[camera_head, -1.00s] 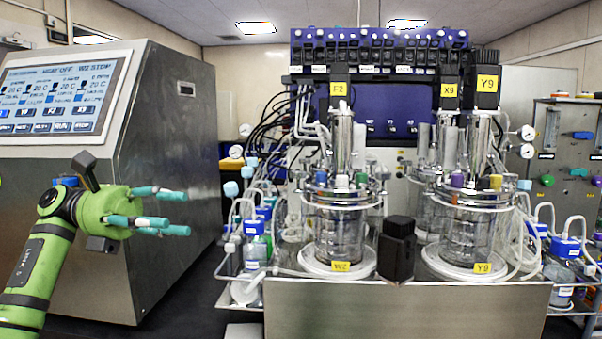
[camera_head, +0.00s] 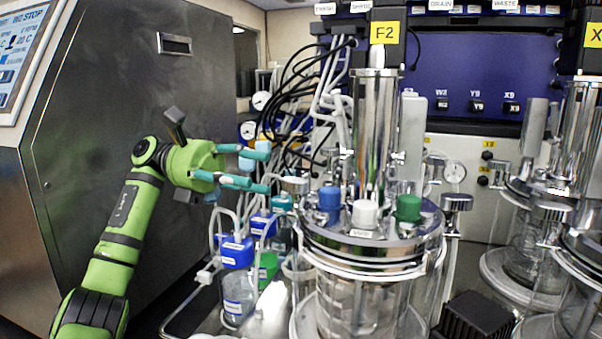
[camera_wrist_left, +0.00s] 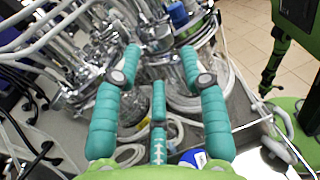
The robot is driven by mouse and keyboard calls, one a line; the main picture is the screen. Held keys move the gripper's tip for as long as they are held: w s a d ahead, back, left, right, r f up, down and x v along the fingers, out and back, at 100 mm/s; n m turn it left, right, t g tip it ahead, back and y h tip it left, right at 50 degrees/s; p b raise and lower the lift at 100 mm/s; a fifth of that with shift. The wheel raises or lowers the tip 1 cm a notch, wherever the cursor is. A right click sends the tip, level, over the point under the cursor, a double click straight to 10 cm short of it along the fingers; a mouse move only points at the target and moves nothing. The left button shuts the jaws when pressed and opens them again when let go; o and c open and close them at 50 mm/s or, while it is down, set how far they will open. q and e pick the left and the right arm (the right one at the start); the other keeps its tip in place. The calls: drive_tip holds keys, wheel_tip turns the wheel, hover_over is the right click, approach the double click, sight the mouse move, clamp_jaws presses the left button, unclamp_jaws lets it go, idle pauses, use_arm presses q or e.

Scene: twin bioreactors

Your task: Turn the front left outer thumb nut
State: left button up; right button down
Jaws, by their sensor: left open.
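My left gripper (camera_head: 258,168) is open and empty, with teal fingers pointing right toward the left glass vessel (camera_head: 365,300). In the left wrist view my left gripper (camera_wrist_left: 161,72) shows its fingers spread, with nothing between them. A round metal thumb nut (camera_head: 294,185) stands at the left edge of the vessel's steel lid (camera_head: 340,240), just right of the fingertips and apart from them in the picture. Another similar metal nut (camera_head: 456,202) stands at the lid's right edge. In the left wrist view the nuts are hard to tell apart. My right gripper cannot be made out.
Blue-capped bottles (camera_head: 237,252) with white tubes stand below my left gripper. Blue, white and green caps (camera_head: 365,213) stand on the lid. A steel cabinet (camera_head: 110,90) is on the left. A second vessel (camera_head: 530,260) stands on the right.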

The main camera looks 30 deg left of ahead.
sight(283, 181)
use_arm(q)
drive_tip(key=d+p, duration=0.1)
drive_tip(key=d, duration=0.5)
drive_tip(key=shift+s+d+r, duration=0.1)
drive_tip(key=shift+s+d, duration=0.05)
drive_tip(key=shift+d, duration=0.05)
clamp_jaws()
use_arm(e)
drive_tip(key=shift+s+d+r, duration=0.25)
drive_tip(key=shift+s+r, duration=0.2)
drive_tip(key=shift+s, duration=0.35)
